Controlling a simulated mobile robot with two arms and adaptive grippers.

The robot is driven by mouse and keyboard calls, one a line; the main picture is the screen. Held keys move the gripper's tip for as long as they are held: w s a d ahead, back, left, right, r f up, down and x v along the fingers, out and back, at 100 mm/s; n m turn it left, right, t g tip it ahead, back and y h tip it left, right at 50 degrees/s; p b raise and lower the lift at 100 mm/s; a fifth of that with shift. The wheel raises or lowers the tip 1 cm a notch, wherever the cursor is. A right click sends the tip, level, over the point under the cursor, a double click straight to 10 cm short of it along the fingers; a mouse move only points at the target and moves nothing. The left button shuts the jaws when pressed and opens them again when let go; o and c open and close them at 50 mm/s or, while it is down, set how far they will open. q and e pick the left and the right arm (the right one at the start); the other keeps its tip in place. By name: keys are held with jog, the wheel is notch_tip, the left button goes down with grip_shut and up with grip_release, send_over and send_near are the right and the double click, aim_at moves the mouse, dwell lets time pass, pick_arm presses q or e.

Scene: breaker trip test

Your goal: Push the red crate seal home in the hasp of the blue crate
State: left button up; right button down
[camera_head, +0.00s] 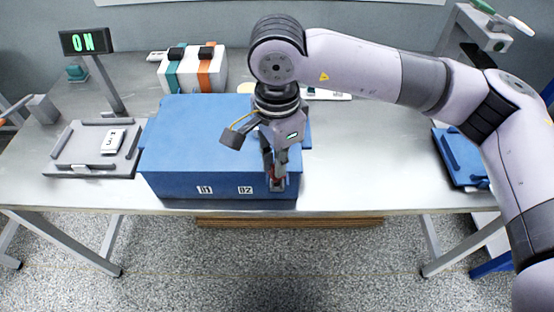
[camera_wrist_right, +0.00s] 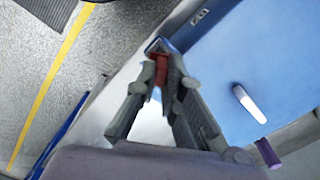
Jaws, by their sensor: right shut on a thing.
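My right gripper (camera_head: 276,180) points down at the right end of the crate's front. It is shut on the red crate seal (camera_wrist_right: 161,68), whose red also shows small between the fingertips in the head view (camera_head: 278,184). In the wrist view the seal is at a dark blue bracket, seemingly the hasp (camera_wrist_right: 155,45), on the crate's edge. The fingers hide much of both, so I cannot tell how deep the seal sits. My left gripper is not in view.
A grey tray (camera_head: 66,158) with a white tag lies left of the crate. Behind stand a lit ON sign (camera_head: 85,41) and a white case (camera_head: 217,77) with teal and orange straps. A blue tray (camera_head: 460,168) lies at right. The tabletop right of the crate is clear.

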dwell(0.6)
jog(key=shift+b, duration=0.45)
jog(key=shift+f+b, duration=0.7)
jog(key=shift+r, duration=0.4)
jog(key=shift+f+b, duration=0.1)
jog(key=shift+b, duration=0.5)
dwell(0.8)
jog(key=shift+b, duration=0.3)
dwell(0.6)
